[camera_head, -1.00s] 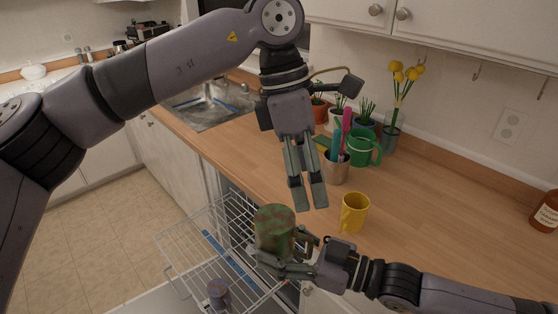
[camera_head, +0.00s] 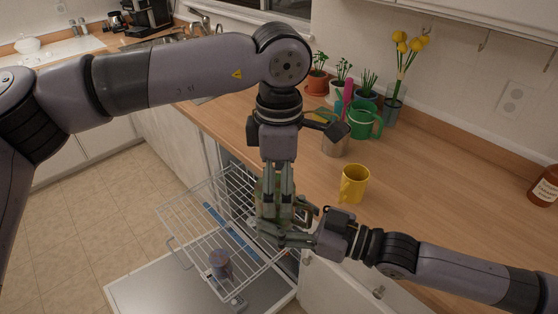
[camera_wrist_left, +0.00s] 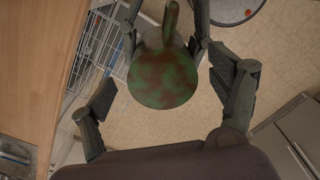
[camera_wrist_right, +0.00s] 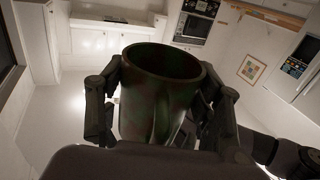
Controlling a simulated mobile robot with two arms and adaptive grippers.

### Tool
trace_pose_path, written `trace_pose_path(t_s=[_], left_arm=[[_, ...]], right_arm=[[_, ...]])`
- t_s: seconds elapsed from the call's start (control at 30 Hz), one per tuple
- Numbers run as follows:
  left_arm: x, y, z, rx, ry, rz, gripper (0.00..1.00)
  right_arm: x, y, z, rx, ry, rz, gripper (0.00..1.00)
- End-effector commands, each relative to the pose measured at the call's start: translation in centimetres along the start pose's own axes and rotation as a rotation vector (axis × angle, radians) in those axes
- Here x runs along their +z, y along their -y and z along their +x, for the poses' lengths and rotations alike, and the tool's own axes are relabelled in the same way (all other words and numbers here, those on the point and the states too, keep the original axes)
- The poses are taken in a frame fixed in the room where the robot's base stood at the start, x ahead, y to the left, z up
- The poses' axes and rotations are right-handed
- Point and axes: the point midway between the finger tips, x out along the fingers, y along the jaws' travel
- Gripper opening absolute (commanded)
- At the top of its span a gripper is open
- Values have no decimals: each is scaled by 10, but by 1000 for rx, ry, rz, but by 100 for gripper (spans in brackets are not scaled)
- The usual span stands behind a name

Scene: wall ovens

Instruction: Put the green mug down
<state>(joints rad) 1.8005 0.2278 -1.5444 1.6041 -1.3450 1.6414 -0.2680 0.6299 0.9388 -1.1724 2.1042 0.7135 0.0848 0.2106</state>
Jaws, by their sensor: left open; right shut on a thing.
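The mottled green and brown mug (camera_head: 260,192) is held over the front edge of the counter, partly hidden by fingers. In the left wrist view the mug (camera_wrist_left: 162,82) shows its closed base, so it looks upside down, with its handle at the top of the picture. My right gripper (camera_head: 276,238) is shut on it. In the right wrist view the mug (camera_wrist_right: 158,100) shows its open rim between the fingers. My left gripper (camera_head: 275,218) is open and points down over the mug, its fingers (camera_wrist_left: 162,85) spread on both sides; contact is not clear.
A yellow mug (camera_head: 354,183), a utensil cup (camera_head: 335,146), a plain green mug (camera_head: 364,122) and potted plants (camera_head: 365,83) stand on the wooden counter (camera_head: 420,205). Below is an open dishwasher with a wire rack (camera_head: 195,215) and a purplish cup (camera_head: 220,262).

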Motion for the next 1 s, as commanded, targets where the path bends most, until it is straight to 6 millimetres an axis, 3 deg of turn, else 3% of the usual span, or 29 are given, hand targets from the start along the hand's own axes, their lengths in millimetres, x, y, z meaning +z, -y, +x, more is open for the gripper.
trace_pose_path(t_s=[0.17,0.47,1.0], left_arm=[[0,0,12,-1,0,0,82],[0,0,13,-1,1,0,82],[0,0,12,0,1,0,46]], right_arm=[[-1,0,0,-1,-3,-1,23],[-1,0,0,-1,-2,-1,23],[-1,0,0,-1,-3,-1,23]])
